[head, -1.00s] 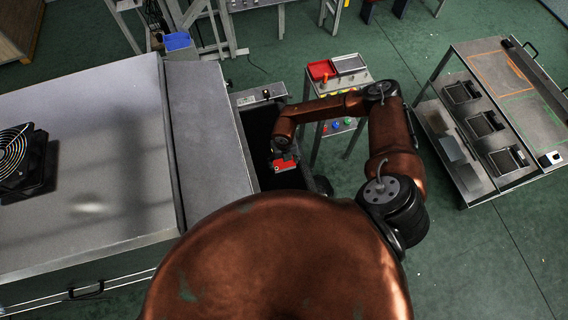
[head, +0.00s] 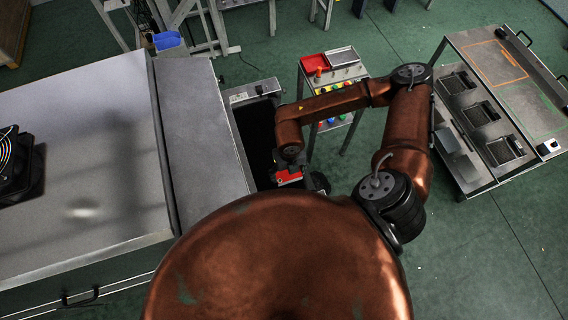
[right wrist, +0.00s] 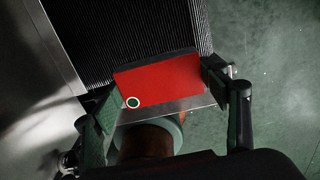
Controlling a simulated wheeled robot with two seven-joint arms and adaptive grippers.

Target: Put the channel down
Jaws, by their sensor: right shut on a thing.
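The channel (right wrist: 158,84) is a red piece with a round hole near one corner and a bare metal strip along its lower edge. My right gripper (right wrist: 160,90) is shut on it, one finger at each end. In the head view the red channel (head: 289,177) shows just below my right wrist, over the near part of the dark belt beside the dryer. In the right wrist view the black ribbed belt (right wrist: 130,30) lies behind it. I cannot tell whether the channel touches the belt. My left gripper is not in view.
The grey dryer housing (head: 90,150) stands left of the belt, with a black fan (head: 20,165) on top. A stand with buttons and a red tray (head: 314,64) is beyond my right forearm. A metal table with black trays (head: 480,112) stands at right. Green floor lies between.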

